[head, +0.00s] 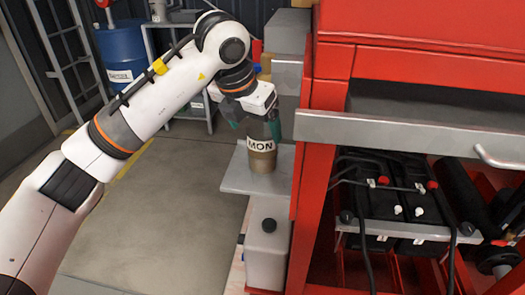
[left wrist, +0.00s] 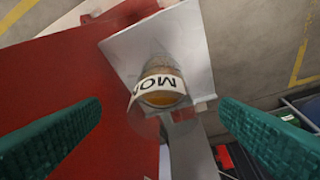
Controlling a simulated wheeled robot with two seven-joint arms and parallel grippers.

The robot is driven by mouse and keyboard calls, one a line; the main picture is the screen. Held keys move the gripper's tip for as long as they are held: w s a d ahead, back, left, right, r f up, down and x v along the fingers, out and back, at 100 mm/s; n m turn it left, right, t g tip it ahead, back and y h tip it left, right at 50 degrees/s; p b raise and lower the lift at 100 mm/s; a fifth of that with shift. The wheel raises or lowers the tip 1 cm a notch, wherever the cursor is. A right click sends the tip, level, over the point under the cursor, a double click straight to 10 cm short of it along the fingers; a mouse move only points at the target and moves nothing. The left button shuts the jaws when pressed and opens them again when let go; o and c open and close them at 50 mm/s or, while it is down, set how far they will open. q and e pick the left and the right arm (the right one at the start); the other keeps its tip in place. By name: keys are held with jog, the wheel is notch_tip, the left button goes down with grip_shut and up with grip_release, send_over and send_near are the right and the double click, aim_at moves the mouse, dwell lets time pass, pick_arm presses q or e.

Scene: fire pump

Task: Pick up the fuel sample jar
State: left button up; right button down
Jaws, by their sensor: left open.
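The fuel sample jar (head: 262,160) is clear, with brownish contents low down and a white label with black letters. It stands upright on a grey metal shelf (head: 233,178) at the side of the red pump frame. My left gripper (head: 254,116) is at the jar's upper part in the head view. In the left wrist view the jar (left wrist: 162,90) shows in the gap between the two green fingers, which are wide apart. Neither finger visibly touches it. The far finger is partly hidden in the head view. My right gripper is out of view.
The red frame (head: 308,200) stands close to the right of the shelf, with a grey bar (head: 400,132) across its front. A white jug (head: 267,240) is below the shelf. A blue drum (head: 122,52) stands at the back left. The floor to the left is clear.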

aim_at(260, 146)
pick_arm(q)
jog(key=x, duration=0.8)
jog(key=shift+a, duration=0.15)
jog(key=shift+c, duration=0.3)
jog(key=shift+r, duration=0.1)
jog(key=c, duration=1.2)
